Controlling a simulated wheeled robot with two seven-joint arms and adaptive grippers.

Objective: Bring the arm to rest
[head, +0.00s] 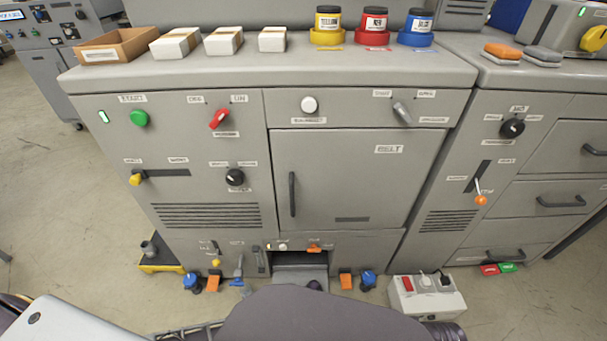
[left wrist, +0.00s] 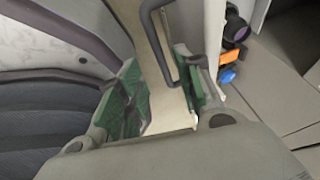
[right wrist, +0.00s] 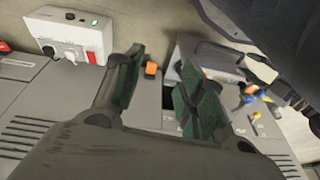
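My left gripper (left wrist: 157,62) shows in the left wrist view with its green-padded fingers apart. I see pale floor and part of a dark bar between them, and nothing held. My right gripper (right wrist: 160,60) shows in the right wrist view, also with its fingers apart and nothing held. It points down over the front of the grey machine (right wrist: 50,100). Neither gripper's fingers show in the head view, where dark and pale parts of my own body fill the bottom edge.
In the head view the laminator (head: 350,180) stands ahead, with boxes and yellow, red and blue jars (head: 375,25) on top. A white switch box (head: 427,298) sits on the floor at its lower right; it also shows in the right wrist view (right wrist: 70,35).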

